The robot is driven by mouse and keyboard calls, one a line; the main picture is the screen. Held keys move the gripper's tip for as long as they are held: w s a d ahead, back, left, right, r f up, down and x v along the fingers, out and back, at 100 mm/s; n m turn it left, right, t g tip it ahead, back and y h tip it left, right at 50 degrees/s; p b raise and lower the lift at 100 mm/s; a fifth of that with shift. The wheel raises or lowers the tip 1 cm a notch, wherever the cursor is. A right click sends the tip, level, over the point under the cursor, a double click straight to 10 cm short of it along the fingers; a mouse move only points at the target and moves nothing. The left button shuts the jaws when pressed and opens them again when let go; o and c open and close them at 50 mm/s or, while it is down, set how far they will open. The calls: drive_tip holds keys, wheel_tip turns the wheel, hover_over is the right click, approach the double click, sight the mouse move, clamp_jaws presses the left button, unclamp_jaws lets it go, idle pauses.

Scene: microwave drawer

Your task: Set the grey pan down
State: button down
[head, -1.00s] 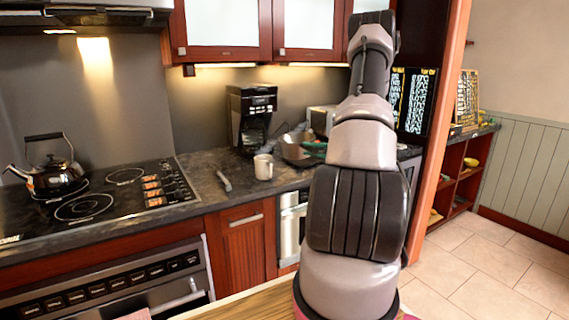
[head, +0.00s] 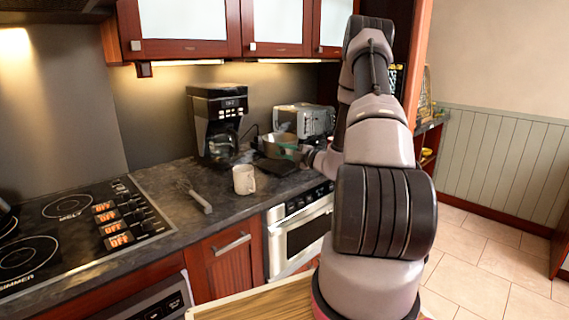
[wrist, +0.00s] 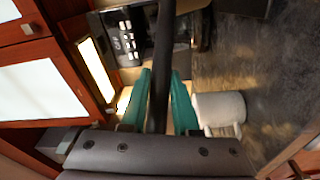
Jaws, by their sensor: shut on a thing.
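The grey pan (head: 283,140) is in the head view over the counter, between the coffee maker and the toaster. It looks about level; I cannot tell whether its base touches the counter. My gripper (head: 292,152) is at the pan's near side, partly hidden by my arm. In the wrist view, the teal fingers of my gripper (wrist: 160,88) are shut on a dark bar, the pan's handle (wrist: 164,45). The pan's bowl cannot be made out in the wrist view.
A white mug (head: 244,179) and a whisk (head: 195,195) stand and lie on the dark counter (head: 225,205) left of the pan. The black coffee maker (head: 216,120) is behind them and the toaster (head: 305,120) is behind the pan. A cooktop (head: 75,220) is at left.

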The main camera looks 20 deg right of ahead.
drive_tip(key=shift+f, duration=2.3)
drive_tip(key=shift+f, duration=0.2)
drive_tip(key=c, duration=0.7)
unclamp_jaws()
drive_tip(key=shift+o, duration=0.2)
